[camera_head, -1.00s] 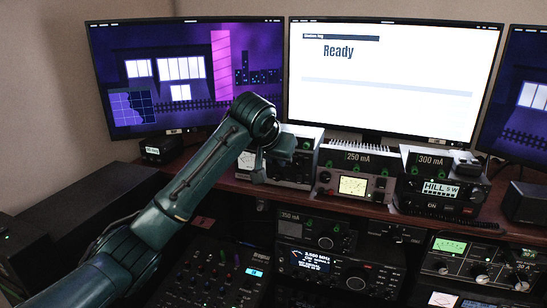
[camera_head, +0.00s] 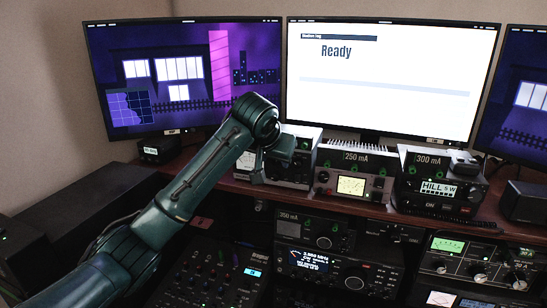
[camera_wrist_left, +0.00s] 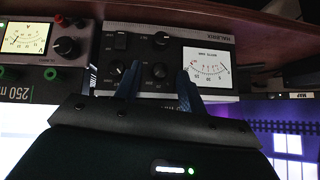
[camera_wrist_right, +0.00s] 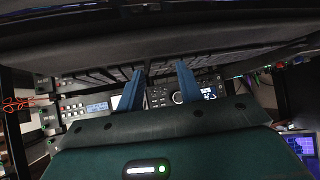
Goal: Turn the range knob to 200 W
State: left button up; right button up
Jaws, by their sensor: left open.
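A grey meter unit (camera_head: 298,165) stands on the desk shelf below the monitors; my left arm partly covers it. In the left wrist view, upside down, this unit (camera_wrist_left: 145,42) shows a white needle dial (camera_wrist_left: 207,68) and several black knobs. One knob (camera_wrist_left: 160,71) sits between the fingers in the picture; another (camera_wrist_left: 117,68) is beside the left-hand finger. Which is the range knob, and its setting, I cannot read. My left gripper (camera_wrist_left: 158,85) is open at the panel; contact cannot be told. In the head view it (camera_head: 275,160) is mostly hidden. My right gripper (camera_wrist_right: 158,78) is open and empty.
A 250 mA unit (camera_head: 352,175) and a 300 mA unit (camera_head: 437,182) stand to the right on the shelf. Monitors (camera_head: 393,75) rise behind. A radio (camera_head: 350,275) and a mixer (camera_head: 215,270) are below. In the right wrist view a dark overhanging surface (camera_wrist_right: 160,35) is close.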

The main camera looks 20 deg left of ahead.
jog(key=shift+w+f+b, duration=0.1)
jog(key=shift+f+b, duration=0.05)
jog(key=shift+b, duration=0.6)
pick_arm(q)
jog(key=v, duration=1.3)
pick_arm(e)
jog(key=shift+f, duration=0.1)
